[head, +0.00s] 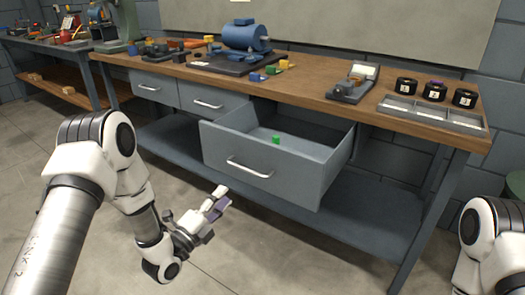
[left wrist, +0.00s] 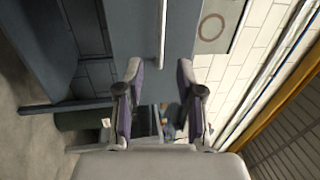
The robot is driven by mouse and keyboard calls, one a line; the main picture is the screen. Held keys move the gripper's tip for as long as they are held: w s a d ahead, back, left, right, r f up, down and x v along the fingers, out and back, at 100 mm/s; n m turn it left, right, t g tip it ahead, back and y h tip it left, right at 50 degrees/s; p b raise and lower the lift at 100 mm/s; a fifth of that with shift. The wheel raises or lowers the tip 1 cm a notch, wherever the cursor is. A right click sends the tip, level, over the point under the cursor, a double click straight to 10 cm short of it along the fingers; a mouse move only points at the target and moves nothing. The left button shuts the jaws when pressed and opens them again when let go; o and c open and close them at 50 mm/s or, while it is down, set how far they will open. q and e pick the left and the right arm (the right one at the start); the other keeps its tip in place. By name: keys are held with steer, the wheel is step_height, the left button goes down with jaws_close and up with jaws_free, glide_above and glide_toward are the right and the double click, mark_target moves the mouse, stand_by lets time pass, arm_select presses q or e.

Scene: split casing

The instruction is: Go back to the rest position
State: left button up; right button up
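My left gripper (head: 212,205) hangs in front of the workbench, below and to the left of the open drawer's handle. In the left wrist view its two fingers (left wrist: 160,95) stand apart with nothing between them. My right arm shows only in part at the lower right edge of the head view, and its gripper is out of the picture.
A wooden-topped workbench (head: 310,88) has an open grey drawer (head: 262,172) with a green block (head: 276,139) inside. A blue motor-like casing (head: 246,36) and black round containers (head: 434,91) stand on top. Bare floor (head: 260,255) lies in front.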

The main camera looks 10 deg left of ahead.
arm_select(q)
steer(key=s+d+f+n+g+y, duration=0.25)
steer(key=s+f+g, duration=0.35)
steer(key=f, duration=0.4)
steer(key=s+d+f+n+g+y, duration=0.1)
steer(key=s+f+n+g, duration=0.25)
steer(key=s+f, duration=0.6)
steer(key=s+a+f+n+g+y, duration=0.2)
steer(key=s+f+n+g, duration=0.3)
steer(key=s+f+n, duration=0.3)
steer(key=s+a+r+n+g+y+p, duration=0.15)
steer(key=s+n+g, duration=0.35)
steer(key=s+n, duration=0.5)
step_height(320, 180, up, 20)
steer(key=m+p, duration=0.1)
steer(key=p, duration=1.9)
steer(key=shift+s+a+m, duration=0.25)
steer(key=shift+s+m, duration=0.05)
steer(key=shift+s, duration=0.15)
